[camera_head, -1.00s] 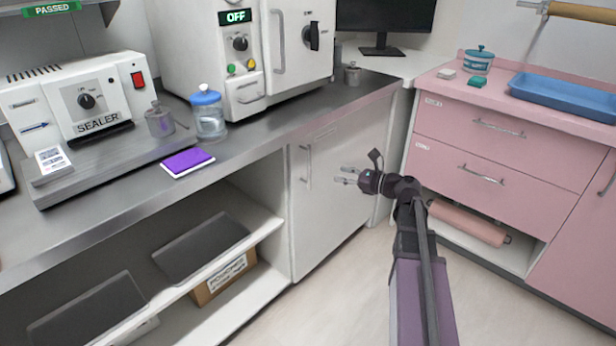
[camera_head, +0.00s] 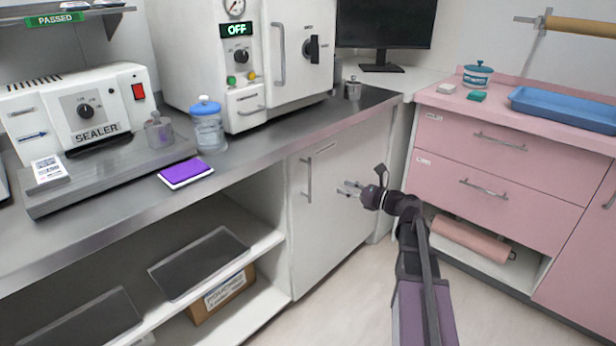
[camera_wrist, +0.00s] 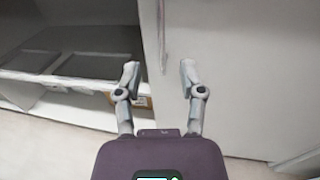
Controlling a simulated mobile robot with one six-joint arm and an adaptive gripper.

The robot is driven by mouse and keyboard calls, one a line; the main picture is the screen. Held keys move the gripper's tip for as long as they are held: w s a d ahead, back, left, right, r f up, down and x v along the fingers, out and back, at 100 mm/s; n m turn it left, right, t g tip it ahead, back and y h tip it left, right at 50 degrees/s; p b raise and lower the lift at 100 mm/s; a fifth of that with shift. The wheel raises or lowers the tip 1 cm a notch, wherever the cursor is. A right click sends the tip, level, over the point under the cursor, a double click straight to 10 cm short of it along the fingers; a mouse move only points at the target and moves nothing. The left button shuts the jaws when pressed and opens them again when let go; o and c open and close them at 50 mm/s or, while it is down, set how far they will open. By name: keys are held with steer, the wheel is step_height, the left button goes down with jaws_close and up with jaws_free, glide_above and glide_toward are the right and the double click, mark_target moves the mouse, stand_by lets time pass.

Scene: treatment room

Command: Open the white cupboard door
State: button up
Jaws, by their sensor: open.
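The white cupboard door (camera_head: 345,200) is under the grey counter, to the right of the open shelves, and looks shut. Its upright metal bar handle (camera_head: 308,178) is near the door's left edge. In the wrist view the handle (camera_wrist: 161,35) stands upright near the top, ahead of the gap between my fingers. My gripper (camera_head: 349,188) is in front of the door, to the right of the handle in the head view. Its two fingers (camera_wrist: 160,78) are apart with nothing between them. It does not touch the handle in the wrist view.
Open shelves (camera_head: 265,243) with dark trays and a cardboard box (camera_head: 222,294) are left of the door. Pink drawers (camera_head: 495,170) stand to the right. The counter (camera_head: 262,150) overhangs the door and carries a sealer and a white machine. Pale floor in front is clear.

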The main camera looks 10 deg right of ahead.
mark_target(310, 175)
steer(key=x, duration=1.2)
steer(key=shift+w+a, duration=0.3)
jaws_close()
